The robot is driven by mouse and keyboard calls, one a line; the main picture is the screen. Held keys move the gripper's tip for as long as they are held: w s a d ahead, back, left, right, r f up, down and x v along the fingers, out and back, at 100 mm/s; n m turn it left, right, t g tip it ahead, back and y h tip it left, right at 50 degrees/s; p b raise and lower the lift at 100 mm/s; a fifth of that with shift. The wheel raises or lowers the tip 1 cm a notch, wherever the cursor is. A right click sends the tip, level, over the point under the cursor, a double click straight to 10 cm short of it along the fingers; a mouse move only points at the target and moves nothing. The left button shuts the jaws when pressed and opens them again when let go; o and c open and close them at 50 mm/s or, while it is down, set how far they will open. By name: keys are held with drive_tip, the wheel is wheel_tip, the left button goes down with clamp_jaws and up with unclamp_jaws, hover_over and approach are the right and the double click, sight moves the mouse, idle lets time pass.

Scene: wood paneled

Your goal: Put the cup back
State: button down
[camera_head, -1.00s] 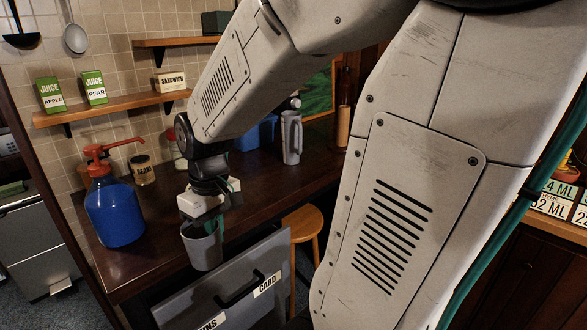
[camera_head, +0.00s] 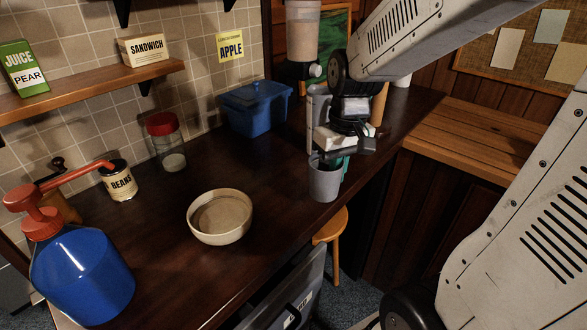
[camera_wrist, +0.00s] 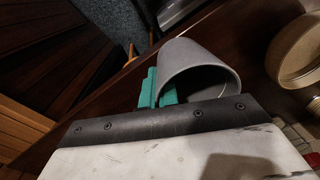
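The grey cup (camera_head: 325,183) hangs upright, mouth up, below my gripper (camera_head: 332,160), near the front edge of the dark counter (camera_head: 270,170). My gripper is shut on the cup; its green fingers are at one side of the cup. In the wrist view the cup (camera_wrist: 196,66) shows its open mouth beside the green fingers (camera_wrist: 156,90), and it looks empty. I cannot tell whether the cup's base touches the counter or is above it.
A beige bowl (camera_head: 220,217) stands left of the cup. A blue pump bottle (camera_head: 82,278), beans can (camera_head: 118,182), red-lidded jar (camera_head: 166,143) and blue bin (camera_head: 257,108) stand on the counter. A grey pitcher (camera_head: 317,108) is behind my gripper. A stool (camera_head: 331,232) is below the edge.

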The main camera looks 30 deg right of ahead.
drive_tip(key=w+a, duration=0.1)
drive_tip(key=w, duration=0.3)
drive_tip(key=w+a+f, duration=0.1)
drive_tip(key=w+a, duration=0.1)
drive_tip(key=w, duration=0.1)
drive_tip(key=w+a, duration=0.2)
drive_tip(key=w, duration=0.2)
drive_tip(key=shift+w+f, duration=0.15)
drive_tip(key=shift+w, duration=0.2)
drive_tip(key=shift+w+f, duration=0.1)
drive_tip(key=shift+f, duration=1.65)
drive_tip(key=c, duration=2.1)
unclamp_jaws()
drive_tip(key=shift+f, duration=0.15)
drive_tip(key=o, duration=0.4)
